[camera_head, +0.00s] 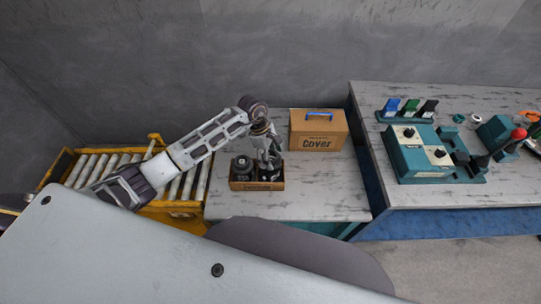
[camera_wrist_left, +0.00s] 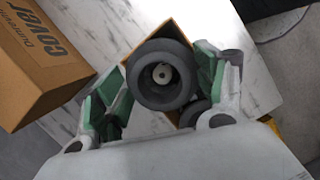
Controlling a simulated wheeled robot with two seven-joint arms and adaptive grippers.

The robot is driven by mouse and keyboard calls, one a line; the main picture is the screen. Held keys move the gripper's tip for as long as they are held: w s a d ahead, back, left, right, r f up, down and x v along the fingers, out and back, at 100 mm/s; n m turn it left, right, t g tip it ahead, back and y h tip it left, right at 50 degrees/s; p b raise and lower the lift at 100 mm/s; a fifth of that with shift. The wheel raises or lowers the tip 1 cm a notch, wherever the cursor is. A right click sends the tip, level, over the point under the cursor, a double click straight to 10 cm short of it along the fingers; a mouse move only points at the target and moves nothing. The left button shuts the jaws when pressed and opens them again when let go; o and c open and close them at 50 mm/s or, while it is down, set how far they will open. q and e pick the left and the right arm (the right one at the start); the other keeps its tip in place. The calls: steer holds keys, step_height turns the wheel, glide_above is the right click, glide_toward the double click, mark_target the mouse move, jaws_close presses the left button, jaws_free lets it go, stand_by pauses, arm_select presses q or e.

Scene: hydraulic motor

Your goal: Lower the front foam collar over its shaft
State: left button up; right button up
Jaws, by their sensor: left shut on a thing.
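The front foam collar (camera_wrist_left: 150,99) is a thick dark grey ring in the left wrist view, between the green-padded fingers of my left gripper (camera_wrist_left: 163,76). A pale round end, apparently the shaft (camera_wrist_left: 161,73), shows inside its hole. I cannot tell how far down the collar sits. In the head view my left gripper (camera_head: 268,172) points down into the right half of a small open cardboard box (camera_head: 257,187) and mostly hides the collar. A second dark round part (camera_head: 241,166) stands in the box's left half. My right gripper is not in view.
A closed carton marked "Cover" (camera_head: 318,143) with a blue handle stands behind and right of the box on the marble-topped table (camera_head: 335,190). A yellow roller conveyor (camera_head: 180,222) is at the left. A teal fixture (camera_head: 420,160) stands on the right bench. The table's front right is clear.

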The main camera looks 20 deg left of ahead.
arm_select(q)
steer(key=shift+f+b, duration=1.65)
steer(key=shift+f, duration=0.15)
steer(key=o, duration=0.8)
steer(key=shift+o, duration=0.3)
steer(key=shift+r, duration=0.2)
steer(key=shift+r+p, duration=1.65)
steer(key=shift+r, duration=1.7)
